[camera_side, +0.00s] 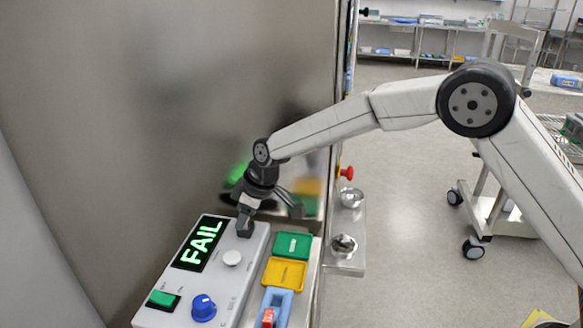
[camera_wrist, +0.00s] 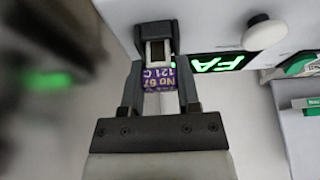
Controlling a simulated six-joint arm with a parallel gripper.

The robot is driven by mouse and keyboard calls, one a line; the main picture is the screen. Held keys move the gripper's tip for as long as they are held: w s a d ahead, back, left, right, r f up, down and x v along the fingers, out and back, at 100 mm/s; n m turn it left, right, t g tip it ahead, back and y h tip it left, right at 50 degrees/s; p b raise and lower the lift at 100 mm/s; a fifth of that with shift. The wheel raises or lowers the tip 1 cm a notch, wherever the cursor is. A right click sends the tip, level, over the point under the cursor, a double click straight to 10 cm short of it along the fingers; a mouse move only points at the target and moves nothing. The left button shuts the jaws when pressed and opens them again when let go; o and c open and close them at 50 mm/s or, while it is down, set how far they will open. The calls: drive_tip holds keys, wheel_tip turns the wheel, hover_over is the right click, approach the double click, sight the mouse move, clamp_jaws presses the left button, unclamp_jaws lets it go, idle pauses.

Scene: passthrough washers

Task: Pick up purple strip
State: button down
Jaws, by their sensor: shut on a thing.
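The purple strip (camera_wrist: 158,78) shows in the wrist view, with pale printed letters and digits on it. Its far end goes up to a dark slotted holder (camera_wrist: 157,32) on the white machine's edge; I cannot tell how far it sits inside. My gripper (camera_wrist: 160,88) is shut on the strip, one finger on each side. In the side view my gripper (camera_side: 246,205) is over the dark holder (camera_side: 245,228) at the back of the machine, and the strip is hidden there.
The white machine (camera_side: 232,290) has a green lit FAIL display (camera_side: 198,243), a white knob (camera_side: 232,258), a blue knob (camera_side: 203,308) and a green switch (camera_side: 162,299). Green (camera_side: 293,245) and yellow (camera_side: 284,273) trays lie to its right. A steel wall stands close behind.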

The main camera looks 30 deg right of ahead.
drive_tip(key=shift+r, duration=0.2)
drive_tip(key=shift+r, duration=0.55)
drive_tip(key=s+d+r, duration=0.2)
drive_tip(key=s+r, duration=0.3)
drive_tip(key=s, duration=0.1)
drive_tip(key=s+d+r, duration=0.2)
drive_tip(key=s+r, duration=0.4)
drive_tip(key=s, duration=0.1)
drive_tip(key=shift+d+r, duration=0.25)
drive_tip(key=shift+d, duration=0.05)
drive_tip(key=shift+s, duration=0.25)
